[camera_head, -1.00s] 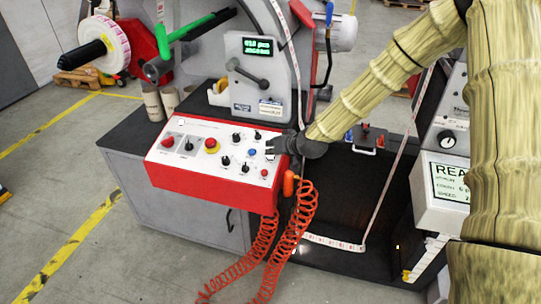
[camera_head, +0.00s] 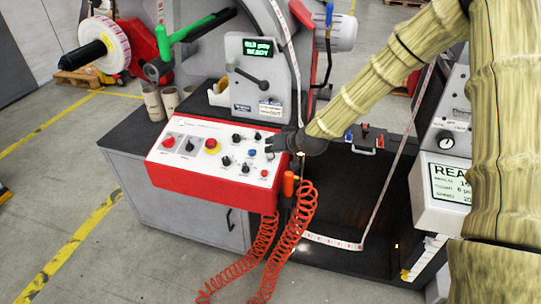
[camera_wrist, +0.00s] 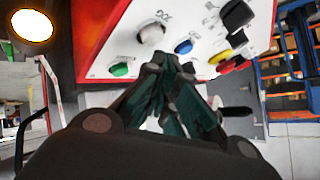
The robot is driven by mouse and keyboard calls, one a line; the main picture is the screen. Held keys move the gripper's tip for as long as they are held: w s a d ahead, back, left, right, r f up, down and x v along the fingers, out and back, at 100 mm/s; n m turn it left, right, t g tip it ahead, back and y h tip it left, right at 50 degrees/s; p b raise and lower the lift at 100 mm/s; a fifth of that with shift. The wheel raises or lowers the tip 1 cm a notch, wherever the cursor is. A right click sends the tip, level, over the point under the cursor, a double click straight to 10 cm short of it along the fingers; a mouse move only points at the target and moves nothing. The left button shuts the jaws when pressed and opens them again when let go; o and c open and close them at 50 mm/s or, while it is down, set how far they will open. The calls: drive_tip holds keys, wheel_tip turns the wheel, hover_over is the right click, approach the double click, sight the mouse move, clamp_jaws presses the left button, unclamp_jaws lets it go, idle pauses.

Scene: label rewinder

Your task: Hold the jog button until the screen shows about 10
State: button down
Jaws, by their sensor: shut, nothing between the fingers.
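The red control box (camera_head: 210,190) with a white face stands in the middle of the head view. The green-lit screen (camera_head: 257,47) behind it reads about "013 pcs", small and hard to be sure of, with "READY" below. My gripper (camera_head: 274,144) is shut and empty over the panel's right edge. In the wrist view my fingertips (camera_wrist: 172,65) are close to the panel, near a white button (camera_wrist: 151,33), a blue button (camera_wrist: 183,46) and a green button (camera_wrist: 119,69). I see no clear contact with any button.
Black knobs (camera_wrist: 237,15) and a red-and-yellow stop button (camera_head: 211,144) share the panel. An orange coiled cable (camera_head: 297,225) hangs at its right corner. A label web (camera_head: 335,241) runs beside it. A white display unit (camera_head: 440,190) stands at the right.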

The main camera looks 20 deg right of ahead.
sight(270, 162)
drive_tip(key=r+p, duration=0.2)
drive_tip(key=r, duration=0.1)
drive_tip(key=s+r, duration=0.1)
drive_tip(key=shift+s+a+r+p, duration=0.1)
drive_tip(key=shift+a+r+p, duration=0.25)
drive_tip(key=shift+a+p, duration=0.05)
idle(0.4)
